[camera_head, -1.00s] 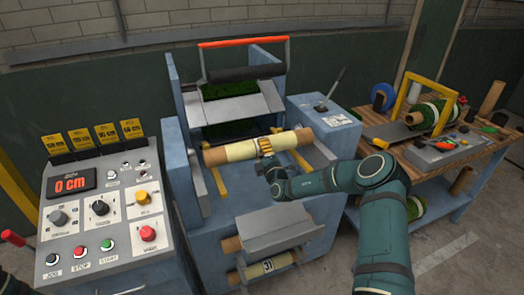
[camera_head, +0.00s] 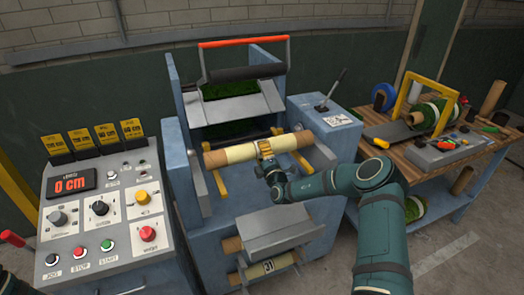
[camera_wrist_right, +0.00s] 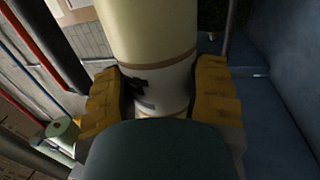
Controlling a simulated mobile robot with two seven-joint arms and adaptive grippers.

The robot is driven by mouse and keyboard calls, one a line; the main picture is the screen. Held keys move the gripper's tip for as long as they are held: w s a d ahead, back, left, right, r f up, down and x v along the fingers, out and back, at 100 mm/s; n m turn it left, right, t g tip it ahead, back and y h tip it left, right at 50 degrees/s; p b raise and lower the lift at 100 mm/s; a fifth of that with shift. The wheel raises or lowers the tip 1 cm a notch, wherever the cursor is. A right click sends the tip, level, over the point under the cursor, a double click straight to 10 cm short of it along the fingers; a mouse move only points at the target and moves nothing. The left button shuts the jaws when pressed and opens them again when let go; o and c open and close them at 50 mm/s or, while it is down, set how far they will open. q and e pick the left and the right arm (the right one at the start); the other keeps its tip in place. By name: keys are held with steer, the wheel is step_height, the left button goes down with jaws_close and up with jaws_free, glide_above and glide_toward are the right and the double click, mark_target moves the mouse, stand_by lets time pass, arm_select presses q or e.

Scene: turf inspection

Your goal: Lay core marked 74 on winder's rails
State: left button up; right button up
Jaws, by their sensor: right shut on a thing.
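A long cream core (camera_head: 232,154) with brown ends lies level across the blue winder frame. My right gripper (camera_head: 265,149) is shut around its middle; its yellow fingers also clasp it in the right wrist view (camera_wrist_right: 160,95). A dark printed mark (camera_wrist_right: 137,88) shows on the core there, partly hidden by a finger, so I cannot read the full number. The winder's yellow rails show beside the core, the left one (camera_head: 221,184) under its left end and the right one (camera_head: 302,162) near its right end. I cannot tell whether the core touches them. My left gripper is not in view.
Another core (camera_head: 260,270) with a number label sits low at the winder's front, below a grey sloped plate (camera_head: 268,240). A control panel (camera_head: 100,215) stands at left. A wooden bench (camera_head: 440,155) with tools and rolls stands at right.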

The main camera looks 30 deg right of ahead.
steer(key=shift+f+b, duration=1)
steer(key=shift+f, duration=1.3)
steer(key=o, duration=1.2)
steer(key=shift+f, duration=0.1)
steer(key=shift+s, duration=0.15)
